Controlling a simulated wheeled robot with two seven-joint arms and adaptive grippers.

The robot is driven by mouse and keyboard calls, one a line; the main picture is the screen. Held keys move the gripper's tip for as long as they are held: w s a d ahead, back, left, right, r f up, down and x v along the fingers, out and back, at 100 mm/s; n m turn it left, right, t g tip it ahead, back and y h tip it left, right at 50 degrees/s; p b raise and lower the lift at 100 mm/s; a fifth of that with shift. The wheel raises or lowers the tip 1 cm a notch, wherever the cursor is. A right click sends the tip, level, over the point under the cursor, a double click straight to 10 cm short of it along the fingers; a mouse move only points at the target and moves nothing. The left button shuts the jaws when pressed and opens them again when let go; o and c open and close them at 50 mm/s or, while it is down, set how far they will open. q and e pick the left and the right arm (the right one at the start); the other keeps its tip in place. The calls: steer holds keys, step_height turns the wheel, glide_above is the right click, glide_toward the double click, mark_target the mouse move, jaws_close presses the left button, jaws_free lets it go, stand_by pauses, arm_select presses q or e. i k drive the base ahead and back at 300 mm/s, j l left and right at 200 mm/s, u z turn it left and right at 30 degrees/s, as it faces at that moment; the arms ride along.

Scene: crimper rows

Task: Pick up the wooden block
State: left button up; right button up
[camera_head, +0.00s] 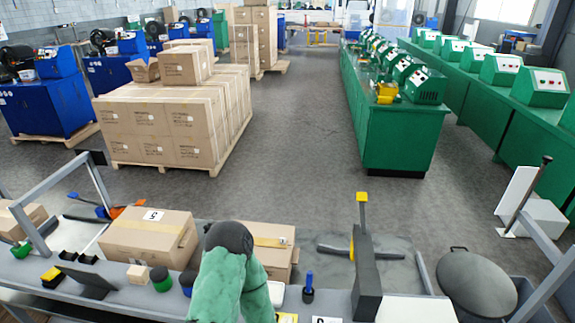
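A small pale block, seemingly the wooden block (139,274), lies on the grey workbench (60,290) at the lower left. It sits just in front of a cardboard box (150,238) and left of a dark green, black-topped round item (161,279). Its top and front show and nothing covers it. I see neither my left nor my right gripper in the head view, so their distance from the block cannot be told.
Black holders (80,257) and a yellow-and-black item (52,277) lie left of the block. A large green, dark-topped form (232,270) hides the bench's middle. A second cardboard box (268,240) stands behind it. A dark upright panel (366,280) stands further right.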

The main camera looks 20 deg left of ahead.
mark_target(137, 275)
steer(key=u, duration=2.15)
